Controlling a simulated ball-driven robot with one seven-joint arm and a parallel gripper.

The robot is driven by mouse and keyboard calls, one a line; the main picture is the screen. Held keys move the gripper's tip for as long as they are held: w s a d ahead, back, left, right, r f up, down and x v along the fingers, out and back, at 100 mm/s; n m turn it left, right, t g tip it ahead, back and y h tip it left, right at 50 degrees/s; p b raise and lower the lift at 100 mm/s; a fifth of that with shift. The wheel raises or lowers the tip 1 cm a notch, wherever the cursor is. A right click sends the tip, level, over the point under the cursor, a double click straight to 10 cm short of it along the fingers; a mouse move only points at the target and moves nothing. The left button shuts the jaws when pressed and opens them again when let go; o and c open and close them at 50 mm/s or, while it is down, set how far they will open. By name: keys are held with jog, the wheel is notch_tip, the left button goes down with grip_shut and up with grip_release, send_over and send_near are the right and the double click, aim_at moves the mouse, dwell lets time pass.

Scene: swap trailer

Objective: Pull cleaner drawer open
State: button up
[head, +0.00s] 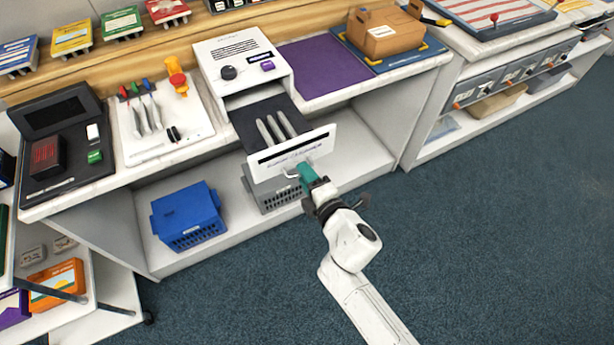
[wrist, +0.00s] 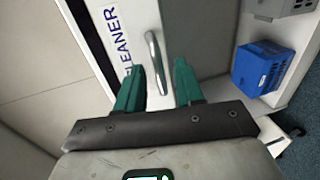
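The cleaner drawer (head: 290,153) stands pulled out from under the white box-shaped unit (head: 240,62), with several light grey, elongated items (head: 275,128) inside. Its white front carries a label that reads "CLEANER" in the wrist view (wrist: 112,30). A metal bar handle (wrist: 155,60) is on the front. My gripper (head: 308,172) is at the lower right of the drawer front. In the wrist view my gripper (wrist: 160,78) has its two green fingers apart, with the handle's near end between them and closer to the left finger. I cannot tell whether either finger touches it.
A blue basket (head: 188,215) and a grey basket (head: 270,190) sit on the shelf below. The counter holds a white tool tray (head: 160,125), a purple mat (head: 325,68) and a cardboard box (head: 385,32). Blue carpet (head: 480,220) in front is clear.

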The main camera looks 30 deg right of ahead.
jog(key=v, duration=1)
jog(key=shift+s, duration=0.4)
jog(key=shift+r, duration=0.1)
jog(key=s+d+f+m+g+h, duration=0.4)
jog(key=s+d+m+g, duration=0.25)
jog(key=d+m, duration=0.45)
jog(key=s+a+f+m+g+y, duration=0.1)
jog(key=s+m+g+y, duration=0.1)
jog(key=s, duration=0.4)
jog(key=s+a+f+m+g+y, duration=0.1)
jog(key=s+a+m+g, duration=0.1)
jog(key=s+m+g, duration=0.3)
jog(key=shift+s+a+f+g+y, duration=0.25)
jog(key=shift+s+f+g+y, duration=0.05)
jog(key=shift+s+g+y, duration=0.15)
